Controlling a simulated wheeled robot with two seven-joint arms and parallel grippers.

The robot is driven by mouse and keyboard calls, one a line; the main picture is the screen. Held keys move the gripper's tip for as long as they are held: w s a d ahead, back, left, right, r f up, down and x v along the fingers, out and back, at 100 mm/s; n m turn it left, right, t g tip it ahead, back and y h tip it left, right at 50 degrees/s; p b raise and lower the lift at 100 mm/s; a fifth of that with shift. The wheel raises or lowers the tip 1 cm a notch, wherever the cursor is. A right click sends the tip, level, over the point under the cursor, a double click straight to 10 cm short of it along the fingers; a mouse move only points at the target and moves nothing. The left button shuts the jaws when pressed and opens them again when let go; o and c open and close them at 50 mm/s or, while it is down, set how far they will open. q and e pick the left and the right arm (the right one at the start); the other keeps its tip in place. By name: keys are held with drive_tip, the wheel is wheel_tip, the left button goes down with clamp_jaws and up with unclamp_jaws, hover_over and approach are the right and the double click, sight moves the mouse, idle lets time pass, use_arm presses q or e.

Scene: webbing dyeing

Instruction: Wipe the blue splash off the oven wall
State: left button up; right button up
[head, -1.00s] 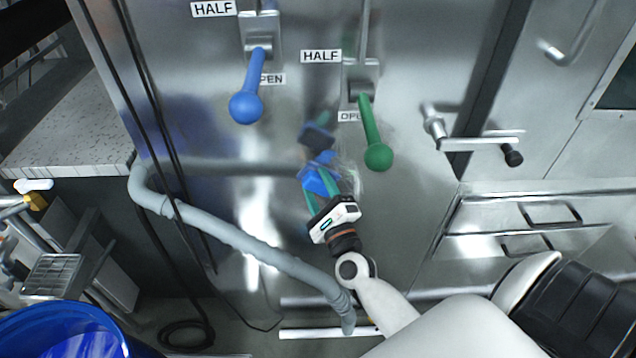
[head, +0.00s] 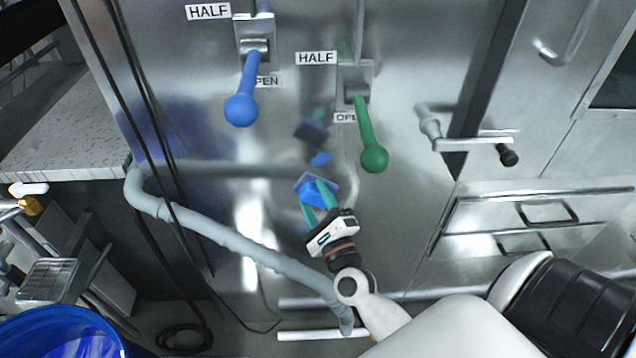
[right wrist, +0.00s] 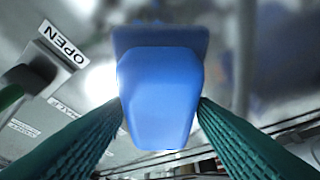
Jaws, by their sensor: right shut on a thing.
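My right gripper (head: 320,204) is shut on a blue wiping block (head: 313,188), held in front of the steel oven wall (head: 210,120). In the right wrist view the block (right wrist: 160,95) sits between the green fingers, with a wider blue plate at its far end. A small blue patch (head: 320,158), which looks like the splash, shows on the wall just above the block. A darker blurred shape above it looks like a reflection. I cannot tell whether the block touches the wall. My left gripper is not in view.
A blue-knobbed lever (head: 241,108) and a green-knobbed lever (head: 374,157) stick out above the block. A grey hose (head: 240,247) runs below left. A door handle (head: 470,143) is at the right. A blue bucket (head: 60,325) stands at lower left.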

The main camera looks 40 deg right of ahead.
drive_tip(key=shift+w+d+b, duration=0.1)
drive_tip(key=shift+w+d, duration=0.5)
drive_tip(key=shift+w, duration=0.35)
drive_tip(key=shift+w+d+b, duration=0.15)
drive_tip(key=shift+w+d, duration=0.45)
drive_tip(key=shift+w, duration=0.3)
drive_tip(key=shift+w+d+b, duration=0.1)
drive_tip(key=shift+w+d, duration=0.5)
drive_tip(key=shift+w, duration=0.35)
drive_tip(key=shift+w+d, duration=0.5)
drive_tip(key=shift+w, duration=0.35)
drive_tip(key=shift+d, duration=0.1)
drive_tip(key=shift+s+d+f+b, duration=0.1)
drive_tip(key=shift+s+d+b, duration=0.25)
drive_tip(key=shift+s+d, duration=0.25)
drive_tip(key=shift+s+d+b, duration=0.3)
drive_tip(key=shift+s+d, duration=0.1)
drive_tip(key=shift+d, duration=0.35)
drive_tip(key=shift+s+d, duration=0.15)
drive_tip(key=shift+d, duration=0.15)
